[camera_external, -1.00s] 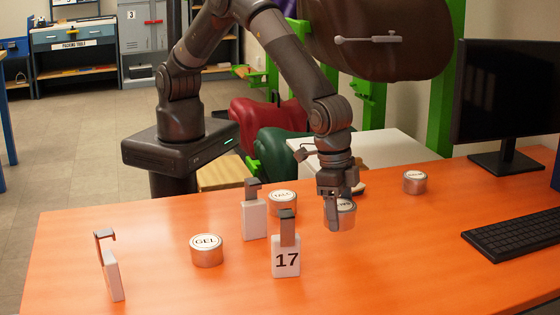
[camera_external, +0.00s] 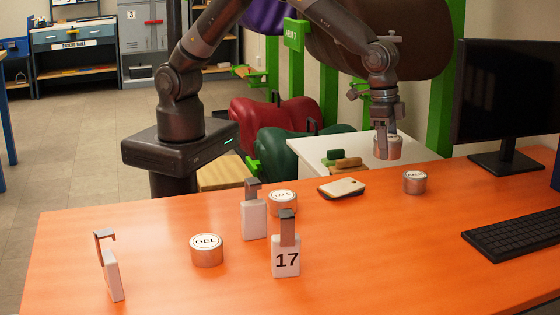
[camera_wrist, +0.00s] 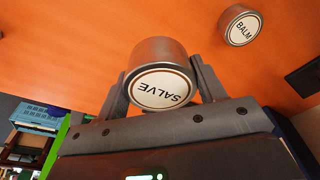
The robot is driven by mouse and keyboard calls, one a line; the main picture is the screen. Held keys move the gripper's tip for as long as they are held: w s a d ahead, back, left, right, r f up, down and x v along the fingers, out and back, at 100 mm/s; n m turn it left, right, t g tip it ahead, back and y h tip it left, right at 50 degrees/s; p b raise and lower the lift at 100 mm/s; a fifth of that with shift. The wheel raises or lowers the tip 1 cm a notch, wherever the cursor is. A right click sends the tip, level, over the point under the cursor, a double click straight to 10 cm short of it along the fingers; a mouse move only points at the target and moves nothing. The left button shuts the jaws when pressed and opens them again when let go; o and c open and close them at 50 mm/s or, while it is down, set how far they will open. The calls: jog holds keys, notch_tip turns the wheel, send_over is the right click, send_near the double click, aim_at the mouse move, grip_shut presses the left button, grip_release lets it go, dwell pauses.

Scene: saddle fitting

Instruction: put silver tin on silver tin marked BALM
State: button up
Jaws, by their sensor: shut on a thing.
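My gripper (camera_external: 384,142) is shut on a silver tin labelled SALVE (camera_external: 390,153), held above the far side of the orange table. In the wrist view the SALVE tin (camera_wrist: 160,88) sits between the two fingers (camera_wrist: 158,92), its label facing the camera. The silver tin marked BALM (camera_external: 415,184) stands on the table below and slightly right of the held tin. Its label reads clearly in the wrist view (camera_wrist: 242,27). The two tins are apart.
A silver GEL tin (camera_external: 206,255) and another silver tin (camera_external: 283,204) stand further left on the orange table (camera_external: 350,270). White hooked tags (camera_external: 286,260), one marked 17, stand nearby. A flat pale object (camera_external: 341,188) lies left of BALM. A monitor (camera_external: 507,100) and keyboard (camera_external: 515,240) are right.

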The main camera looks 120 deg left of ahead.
jog(key=a+r, duration=0.1)
jog(key=a, duration=0.4)
send_over(417, 175)
jog(key=f, duration=0.6)
jog(key=shift+s+d+f, duration=0.1)
jog(key=shift+s+f, duration=0.2)
jog(key=shift+f, duration=2.15)
jog(key=shift+f, duration=0.15)
jog(key=o, duration=1.1)
